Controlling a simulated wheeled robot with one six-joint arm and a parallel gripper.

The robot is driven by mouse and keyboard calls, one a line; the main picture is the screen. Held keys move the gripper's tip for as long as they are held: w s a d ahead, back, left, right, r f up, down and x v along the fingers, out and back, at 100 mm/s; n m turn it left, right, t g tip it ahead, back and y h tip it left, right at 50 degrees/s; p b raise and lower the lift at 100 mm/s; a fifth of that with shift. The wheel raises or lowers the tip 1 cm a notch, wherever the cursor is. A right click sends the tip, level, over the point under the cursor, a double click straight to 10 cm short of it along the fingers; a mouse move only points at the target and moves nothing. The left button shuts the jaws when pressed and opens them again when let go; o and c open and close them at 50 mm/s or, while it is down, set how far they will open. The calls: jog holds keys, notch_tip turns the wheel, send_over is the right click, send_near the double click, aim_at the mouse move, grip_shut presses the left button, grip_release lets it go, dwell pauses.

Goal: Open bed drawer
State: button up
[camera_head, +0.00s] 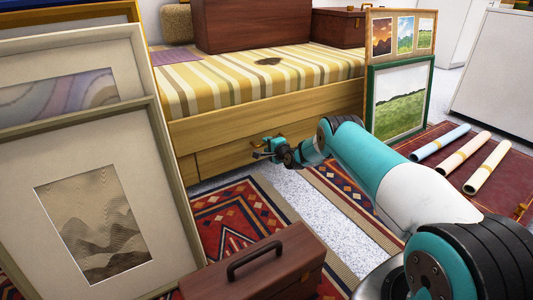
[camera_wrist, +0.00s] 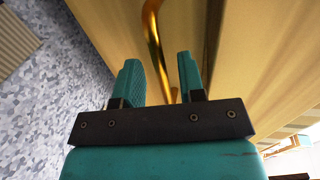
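The wooden bed (camera_head: 290,105) has a drawer (camera_head: 222,160) low in its front, and the drawer face looks flush with the frame. My gripper (camera_head: 265,149) is at the drawer front in the head view. In the wrist view, my gripper (camera_wrist: 159,80) is open, with its two teal fingers apart. A curved gold handle (camera_wrist: 153,38) runs down between the fingers, nearer the right one. I cannot tell whether it touches that finger. In the head view the gripper hides most of the handle.
Large framed prints (camera_head: 45,140) lean at the left. A brown case (camera_head: 258,272) stands on the patterned rug (camera_head: 240,212) in front of the drawer. A green-framed print (camera_head: 400,98) stands right of my arm. Rolled prints (camera_head: 464,156) lie at the right.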

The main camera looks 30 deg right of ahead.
jog(key=shift+b+x, duration=0.45)
jog(key=shift+x, duration=0.4)
grip_shut()
